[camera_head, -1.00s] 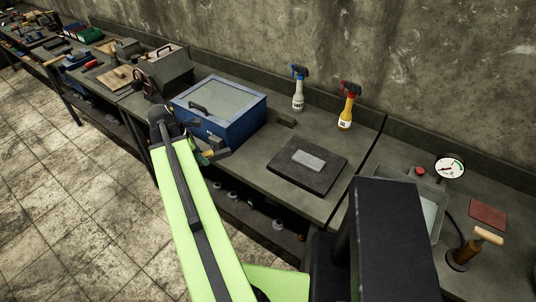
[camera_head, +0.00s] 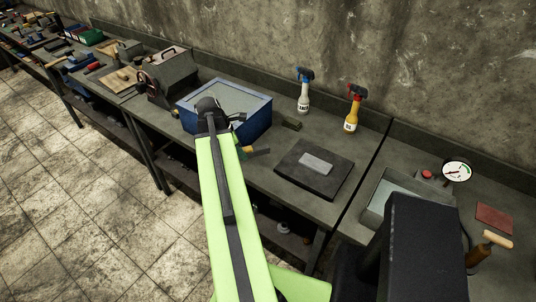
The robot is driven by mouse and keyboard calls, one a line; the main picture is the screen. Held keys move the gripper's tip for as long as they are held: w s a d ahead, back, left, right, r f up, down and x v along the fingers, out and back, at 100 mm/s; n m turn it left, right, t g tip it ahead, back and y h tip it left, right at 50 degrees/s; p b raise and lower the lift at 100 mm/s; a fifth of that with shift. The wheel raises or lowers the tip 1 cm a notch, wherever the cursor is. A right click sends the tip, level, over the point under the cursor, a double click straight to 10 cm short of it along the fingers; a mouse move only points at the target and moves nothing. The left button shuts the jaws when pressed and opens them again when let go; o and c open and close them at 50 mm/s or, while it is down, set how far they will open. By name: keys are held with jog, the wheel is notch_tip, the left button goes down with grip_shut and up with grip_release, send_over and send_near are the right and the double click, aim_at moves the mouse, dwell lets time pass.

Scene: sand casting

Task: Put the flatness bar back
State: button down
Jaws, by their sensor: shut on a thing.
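My gripper (camera_head: 243,147) shows small and partly hidden behind the end of my green arm, over the front edge of the bench by the blue box. It is shut on a thin dark bar (camera_head: 261,152), which sticks out to the right and seems to be the flatness bar. Most of the bar and the jaws are too small or covered to make out. A dark square plate (camera_head: 294,183) lies on the bench to the right, apart from the gripper. A light grey block (camera_head: 316,163) lies on it.
The blue box (camera_head: 258,118) with a pale lid stands behind my arm. A white spray bottle (camera_head: 304,92), a yellow spray bottle (camera_head: 353,110) and a small dark block (camera_head: 292,124) stand toward the wall. A round gauge (camera_head: 456,172) and shallow tray (camera_head: 375,197) are at the right.

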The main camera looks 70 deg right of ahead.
jog(key=s+d+n, duration=0.2)
jog(key=s+d, duration=1)
jog(key=s, duration=0.4)
jog(key=b, duration=0.7)
send_over(272, 151)
jog(key=shift+t+h, duration=0.3)
jog(key=shift+h, duration=0.1)
jog(key=f, duration=0.4)
jog(key=a+f, duration=0.1)
jog(key=f, duration=0.1)
jog(key=shift+w+f, duration=0.15)
jog(key=shift+w, duration=0.2)
jog(key=shift+w+d, duration=0.1)
jog(key=shift+w, duration=0.15)
notch_tip(272, 151, down, 4)
jog(key=b, duration=0.3)
jog(key=shift+f+b, duration=0.2)
jog(key=shift+b, duration=0.2)
jog(key=shift+r, duration=0.25)
jog(key=shift+f, duration=0.2)
jog(key=c, duration=1.2)
grip_release()
jog(key=shift+r, duration=0.1)
